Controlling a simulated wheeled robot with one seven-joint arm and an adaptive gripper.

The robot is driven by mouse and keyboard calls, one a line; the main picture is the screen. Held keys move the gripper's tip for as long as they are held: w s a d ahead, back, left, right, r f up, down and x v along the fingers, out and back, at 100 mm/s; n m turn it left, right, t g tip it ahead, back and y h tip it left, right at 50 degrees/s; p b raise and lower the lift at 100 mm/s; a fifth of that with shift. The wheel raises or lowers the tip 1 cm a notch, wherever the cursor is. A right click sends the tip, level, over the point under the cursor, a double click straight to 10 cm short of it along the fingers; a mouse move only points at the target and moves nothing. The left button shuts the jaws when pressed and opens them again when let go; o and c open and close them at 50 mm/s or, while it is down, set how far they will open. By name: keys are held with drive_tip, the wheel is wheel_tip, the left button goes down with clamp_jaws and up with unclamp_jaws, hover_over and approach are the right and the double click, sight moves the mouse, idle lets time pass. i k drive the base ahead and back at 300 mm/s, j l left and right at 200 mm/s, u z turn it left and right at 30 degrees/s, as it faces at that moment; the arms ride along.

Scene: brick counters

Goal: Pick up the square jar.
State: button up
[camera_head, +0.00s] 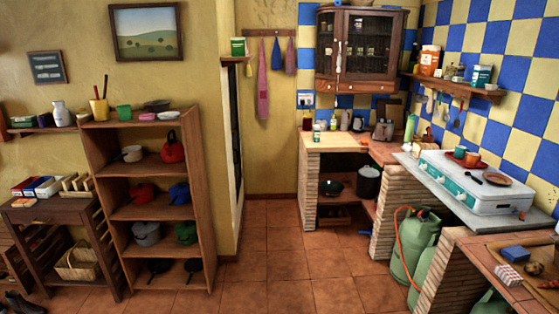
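I cannot pick out the square jar for certain at this size. Several small containers stand on the brick counter (334,141) at the back, among them a dark reddish jar (307,121) at its left end and a small pale bottle (316,132) in front. More containers stand on the wall shelf (462,88) at the upper right, including a white and red-brown box-like container (429,61) and a white and teal one (481,76). My gripper does not show in this view.
A tall wooden shelf (147,119) with pots stands left of centre, beside a low dark table (52,212). A white stove (480,184) and green gas bottles (413,246) are at right. A tray (548,264) lies at lower right. The tiled floor (285,264) is clear.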

sight(449, 72)
drive_tip(key=i+l, duration=0.2)
drive_tip(key=i, duration=0.25)
drive_tip(key=i+l, duration=0.2)
drive_tip(key=i, duration=0.3)
drive_tip(key=i+l, duration=0.15)
drive_tip(key=i, duration=0.3)
drive_tip(key=i+l, duration=0.2)
drive_tip(key=i, duration=0.3)
drive_tip(key=i+l, duration=0.2)
drive_tip(key=i, duration=0.25)
drive_tip(key=i+l, duration=0.2)
drive_tip(key=i, duration=0.3)
drive_tip(key=z, duration=1.35)
